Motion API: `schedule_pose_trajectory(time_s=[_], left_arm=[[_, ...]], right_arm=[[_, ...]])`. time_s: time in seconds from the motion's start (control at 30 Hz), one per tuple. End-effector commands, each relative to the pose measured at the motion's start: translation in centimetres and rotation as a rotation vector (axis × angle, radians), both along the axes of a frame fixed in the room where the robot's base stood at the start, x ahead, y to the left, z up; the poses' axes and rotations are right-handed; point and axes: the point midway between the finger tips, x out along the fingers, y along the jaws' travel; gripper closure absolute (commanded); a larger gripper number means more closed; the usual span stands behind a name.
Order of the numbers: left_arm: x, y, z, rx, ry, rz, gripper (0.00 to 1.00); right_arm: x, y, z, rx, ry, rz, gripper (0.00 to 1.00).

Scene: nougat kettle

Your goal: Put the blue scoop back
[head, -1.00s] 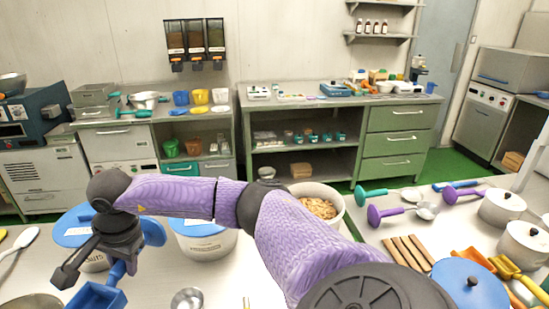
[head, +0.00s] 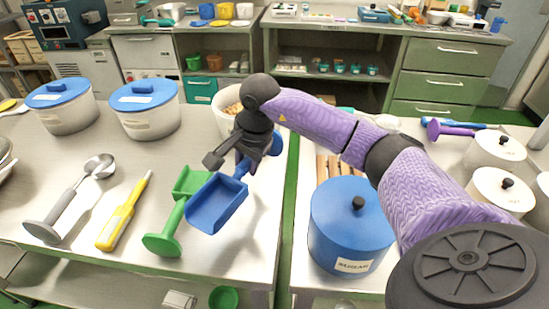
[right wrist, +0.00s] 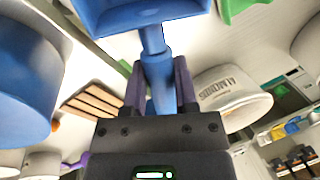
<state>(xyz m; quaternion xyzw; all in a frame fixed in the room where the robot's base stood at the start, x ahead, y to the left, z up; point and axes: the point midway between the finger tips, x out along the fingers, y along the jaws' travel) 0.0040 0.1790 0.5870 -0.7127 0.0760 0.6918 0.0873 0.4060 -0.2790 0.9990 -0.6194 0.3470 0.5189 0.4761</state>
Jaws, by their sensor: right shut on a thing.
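The blue scoop (head: 217,203) is in my right gripper (head: 243,160), held over the right edge of the left table. The gripper is shut on its handle (right wrist: 158,80), and the bowl points toward the front of the head view. The bowl also fills the top of the right wrist view. A green scoop (head: 165,242) lies just left of it, partly overlapped in the head view. I cannot tell how high the blue scoop is above the table. My left gripper is not in view.
A yellow-handled tool (head: 122,215) and a steel scoop (head: 65,205) lie further left. Blue-lidded tubs (head: 145,105) stand behind. Across a narrow gap, a blue sugar canister (head: 350,235) stands on the right table near wooden slats (right wrist: 97,104). An almonds tub (right wrist: 232,97) stands behind the gripper.

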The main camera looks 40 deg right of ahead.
Motion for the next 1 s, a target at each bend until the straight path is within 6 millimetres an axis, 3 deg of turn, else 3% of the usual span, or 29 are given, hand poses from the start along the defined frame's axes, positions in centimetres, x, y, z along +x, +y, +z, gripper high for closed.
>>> schedule_pose_trajectory(time_s=[0.1, 0.43, 0.77, 0.8, 0.97, 1.0], left_arm=[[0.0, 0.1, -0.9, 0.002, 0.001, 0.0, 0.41], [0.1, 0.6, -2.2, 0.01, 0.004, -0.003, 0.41], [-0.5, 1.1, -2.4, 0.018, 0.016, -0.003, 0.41], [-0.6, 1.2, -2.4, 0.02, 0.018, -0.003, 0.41], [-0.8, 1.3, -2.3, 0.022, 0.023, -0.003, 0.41], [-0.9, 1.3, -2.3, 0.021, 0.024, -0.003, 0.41]], right_arm=[[-0.1, 0.1, -3.5, 0.002, 0.006, 0.001, 1.0], [-0.1, 0.1, -9.1, 0.001, 0.006, 0.0, 1.0], [0.0, 0.0, -9.6, 0.001, 0.001, 0.0, 1.0], [0.0, 0.0, -9.7, 0.001, 0.001, 0.0, 0.62], [0.0, 0.0, -9.5, 0.001, 0.001, 0.0, 0.29], [0.0, 0.0, -9.5, 0.001, 0.001, 0.0, 0.29]])
